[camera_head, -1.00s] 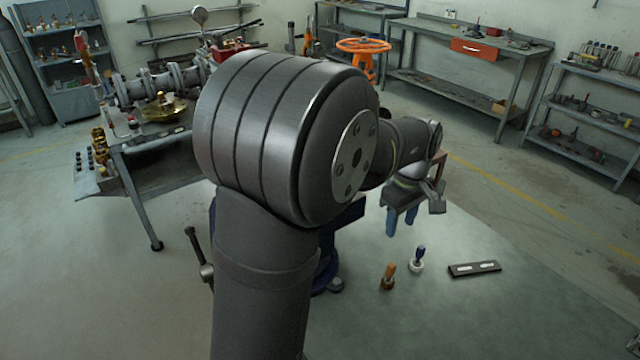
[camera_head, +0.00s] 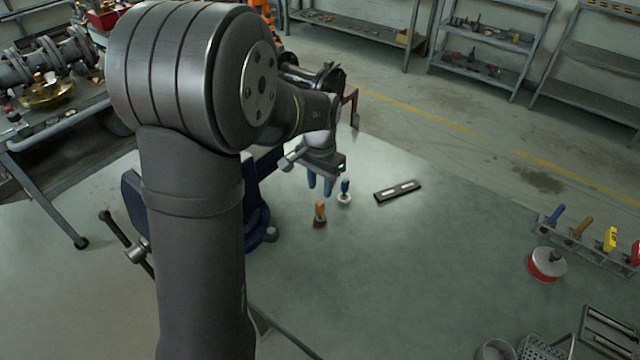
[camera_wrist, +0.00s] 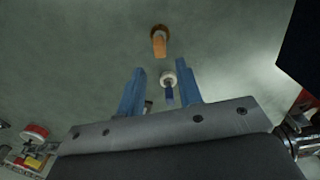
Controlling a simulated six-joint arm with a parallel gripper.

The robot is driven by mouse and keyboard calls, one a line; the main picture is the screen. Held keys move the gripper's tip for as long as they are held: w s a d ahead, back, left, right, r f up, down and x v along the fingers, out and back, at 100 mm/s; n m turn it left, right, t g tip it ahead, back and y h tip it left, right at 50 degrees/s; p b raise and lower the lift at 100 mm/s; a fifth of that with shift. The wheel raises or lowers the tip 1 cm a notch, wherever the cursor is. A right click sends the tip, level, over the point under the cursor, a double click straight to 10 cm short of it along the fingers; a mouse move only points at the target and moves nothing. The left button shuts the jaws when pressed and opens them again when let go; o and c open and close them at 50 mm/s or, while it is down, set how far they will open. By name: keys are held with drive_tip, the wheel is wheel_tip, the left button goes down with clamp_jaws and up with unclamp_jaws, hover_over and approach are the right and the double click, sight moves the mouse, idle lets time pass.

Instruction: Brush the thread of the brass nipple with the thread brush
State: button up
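Two upright handled tools stand on the bench, and I cannot tell for sure which is the thread brush. One has an orange handle and dark brown base (camera_head: 320,214); it also shows in the wrist view (camera_wrist: 159,45). The other has a blue handle and white round base (camera_head: 344,192); in the wrist view (camera_wrist: 168,82) it appears between my fingers, beyond them. My gripper (camera_head: 320,190) is open and empty, pointing down above the bench, close to the blue-handled tool. In the wrist view my gripper's (camera_wrist: 160,68) blue fingers are spread. I cannot make out the brass nipple.
A dark holder with two pale plates (camera_head: 384,197) lies right of the tools. A blue vise (camera_head: 258,205) is partly hidden behind my arm. A red tin (camera_head: 547,266) and a rack of handled tools (camera_head: 590,247) stand at right.

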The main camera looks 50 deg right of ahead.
sight(320, 203)
drive_tip(key=shift+f+m, duration=0.4)
drive_tip(key=shift+f, duration=3.3)
clamp_jaws()
drive_tip(key=shift+r, duration=0.1)
drive_tip(key=shift+r, duration=2.4)
